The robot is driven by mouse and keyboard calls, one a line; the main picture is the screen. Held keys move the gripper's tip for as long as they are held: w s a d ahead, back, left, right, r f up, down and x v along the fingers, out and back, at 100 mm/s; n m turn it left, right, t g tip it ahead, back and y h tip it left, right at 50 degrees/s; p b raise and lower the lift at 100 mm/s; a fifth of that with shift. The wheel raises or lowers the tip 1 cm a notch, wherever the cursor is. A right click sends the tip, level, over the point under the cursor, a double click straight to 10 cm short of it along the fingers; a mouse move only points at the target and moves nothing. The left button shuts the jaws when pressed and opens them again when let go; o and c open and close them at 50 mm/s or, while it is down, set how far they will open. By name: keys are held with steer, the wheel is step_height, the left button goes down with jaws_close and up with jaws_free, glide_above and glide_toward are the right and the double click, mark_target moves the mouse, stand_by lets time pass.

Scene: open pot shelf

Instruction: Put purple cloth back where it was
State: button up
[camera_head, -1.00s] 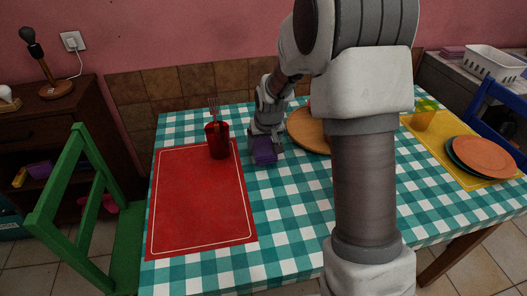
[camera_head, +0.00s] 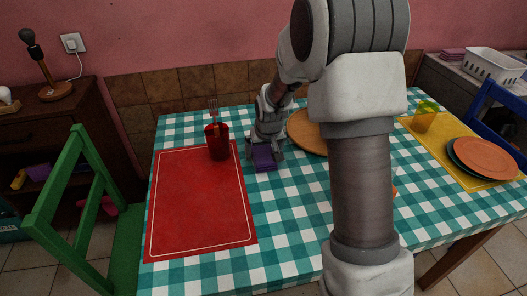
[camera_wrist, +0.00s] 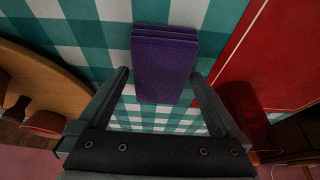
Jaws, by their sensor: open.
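The purple cloth (camera_head: 263,158) is folded and lies on the teal checked tablecloth, just right of the red placemat (camera_head: 200,200). In the wrist view the purple cloth (camera_wrist: 164,62) shows as a folded stack ahead of and between my fingers. My gripper (camera_head: 265,153) is open over the cloth, pointing down at it. In the wrist view my gripper (camera_wrist: 160,85) has one finger on each side of the cloth, with a gap on both sides. The cloth's far end in the head view is partly hidden by my gripper.
A red cup (camera_head: 217,142) with cutlery stands close left of my gripper. A round wooden board (camera_head: 308,133) is close on the right. A yellow placemat (camera_head: 440,138) holds plates (camera_head: 485,157). A dark cabinet (camera_head: 65,125) and a green chair (camera_head: 75,200) stand at left.

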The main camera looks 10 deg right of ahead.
steer(key=s+r+p, duration=0.3)
steer(key=s+r, duration=1.5)
steer(key=r, duration=0.4)
steer(key=s+r+t, duration=0.1)
steer(key=s, duration=1.1)
steer(key=shift+s+r, duration=0.25)
steer(key=shift+s, duration=0.15)
steer(key=shift+r, duration=0.1)
step_height(320, 180, up, 14)
steer(key=p, duration=1.4)
steer(key=shift+r, duration=0.2)
